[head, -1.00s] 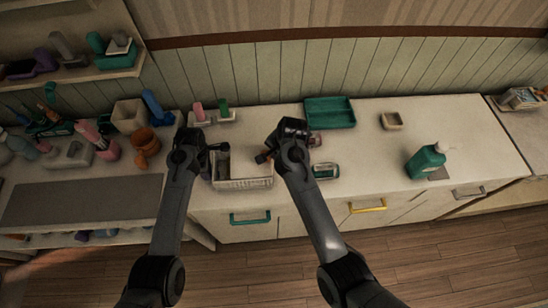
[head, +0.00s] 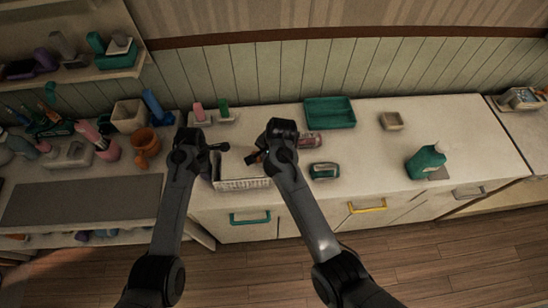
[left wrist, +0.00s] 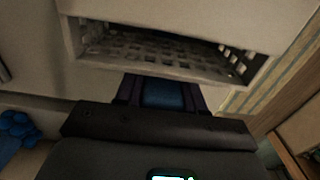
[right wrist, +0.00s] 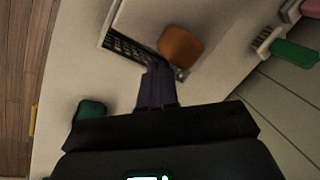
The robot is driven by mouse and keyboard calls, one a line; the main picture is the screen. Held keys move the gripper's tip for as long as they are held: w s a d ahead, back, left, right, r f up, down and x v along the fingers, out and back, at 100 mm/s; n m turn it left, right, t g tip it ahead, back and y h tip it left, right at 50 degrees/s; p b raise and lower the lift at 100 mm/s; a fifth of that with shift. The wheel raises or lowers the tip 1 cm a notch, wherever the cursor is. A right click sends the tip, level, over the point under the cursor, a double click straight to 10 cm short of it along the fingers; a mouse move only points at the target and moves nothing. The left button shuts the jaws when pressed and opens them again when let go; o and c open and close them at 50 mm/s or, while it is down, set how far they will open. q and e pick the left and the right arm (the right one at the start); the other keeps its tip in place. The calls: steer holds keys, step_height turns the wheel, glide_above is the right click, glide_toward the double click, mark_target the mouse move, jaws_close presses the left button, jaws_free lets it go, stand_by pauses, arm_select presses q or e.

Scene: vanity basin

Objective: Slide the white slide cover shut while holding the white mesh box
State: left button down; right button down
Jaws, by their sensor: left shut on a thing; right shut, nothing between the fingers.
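The white mesh box (head: 242,184) stands near the front edge of the counter; its perforated wall fills the top of the left wrist view (left wrist: 150,58). My left gripper (head: 218,147) is shut on the box at its left end. An orange-brown knob (right wrist: 181,46) stands on the cover. My right gripper (right wrist: 158,85) is shut and empty, its tips close beside the knob; contact cannot be told. My right arm hides the box's right end in the head view.
A teal tray (head: 330,112), a small teal-and-dark case (head: 324,171) and a teal bottle (head: 427,162) stand to the right. A white holder (head: 212,119) with pink and green items is behind the box.

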arm_select(q)
steer(key=shift+s+f, duration=0.1)
arm_select(e)
steer(key=shift+r, duration=0.1)
steer(key=w+v, duration=0.1)
steer(key=v, duration=0.5)
steer(key=shift+r, duration=0.5)
stand_by(0.4)
steer(key=shift+w, duration=0.15)
arm_select(q)
steer(key=c, duration=0.6)
jaws_free()
steer(key=o, duration=0.6)
